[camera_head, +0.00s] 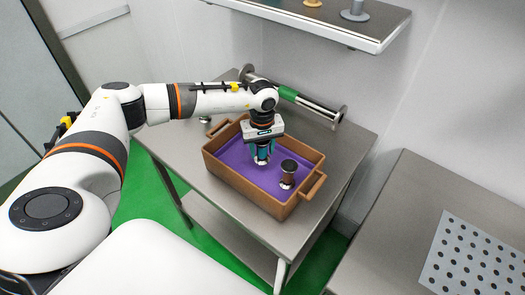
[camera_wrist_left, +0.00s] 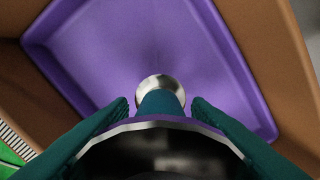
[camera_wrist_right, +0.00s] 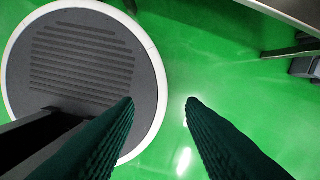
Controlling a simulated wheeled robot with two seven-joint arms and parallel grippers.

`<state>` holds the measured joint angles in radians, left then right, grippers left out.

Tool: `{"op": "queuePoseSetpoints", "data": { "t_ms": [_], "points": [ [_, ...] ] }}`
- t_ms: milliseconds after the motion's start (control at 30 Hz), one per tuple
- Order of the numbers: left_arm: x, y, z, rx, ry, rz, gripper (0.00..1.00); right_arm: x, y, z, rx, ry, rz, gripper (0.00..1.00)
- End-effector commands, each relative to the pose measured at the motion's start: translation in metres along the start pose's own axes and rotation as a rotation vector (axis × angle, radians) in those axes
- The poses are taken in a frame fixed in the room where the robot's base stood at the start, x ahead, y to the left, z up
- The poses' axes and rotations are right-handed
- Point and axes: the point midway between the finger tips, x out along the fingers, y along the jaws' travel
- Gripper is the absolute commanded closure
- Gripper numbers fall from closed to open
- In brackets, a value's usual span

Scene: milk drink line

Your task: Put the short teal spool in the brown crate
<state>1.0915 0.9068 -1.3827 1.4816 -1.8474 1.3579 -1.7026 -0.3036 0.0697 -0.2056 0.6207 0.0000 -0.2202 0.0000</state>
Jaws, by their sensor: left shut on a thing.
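The brown crate (camera_head: 236,189) with a purple inner floor stands on a steel table. My left gripper (camera_head: 262,153) points down inside the crate and is shut on the short teal spool (camera_wrist_left: 160,102). The spool's teal barrel and silver end show between the fingers in the left wrist view, over the purple floor; in the head view the fingers mostly hide it. I cannot tell whether its lower end touches the floor. My right gripper (camera_wrist_right: 159,102) is open and empty above the green floor, outside the head view.
A dark brown spool (camera_head: 288,173) with a silver base stands in the crate, right of my left gripper. A long metal spool with a green band (camera_head: 287,92) lies behind the crate. A shelf (camera_head: 330,22) at the back holds small spools. A perforated plate (camera_head: 470,258) lies at the right.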

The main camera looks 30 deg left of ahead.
Motion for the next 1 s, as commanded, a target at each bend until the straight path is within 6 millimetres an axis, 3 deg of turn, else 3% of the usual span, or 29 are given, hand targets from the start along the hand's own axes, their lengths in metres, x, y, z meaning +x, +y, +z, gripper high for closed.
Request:
{"op": "queuePoseSetpoints", "data": {
  "t_ms": [200, 967, 1000],
  "points": [
    [0.022, 0.0, 0.0, -0.002, 0.001, 0.001, 0.84, -0.008, -0.011, -0.001, 0.0, 0.002, -0.013, 0.64],
    [0.034, 0.0, 0.0, -0.002, 0.0, 0.0, 0.84, 0.006, -0.01, 0.0, 0.002, -0.001, -0.013, 0.64],
    [0.035, 0.0, 0.0, -0.002, 0.001, 0.001, 0.51, 0.006, -0.009, 0.001, 0.002, -0.001, -0.011, 0.64]
  ]
}}
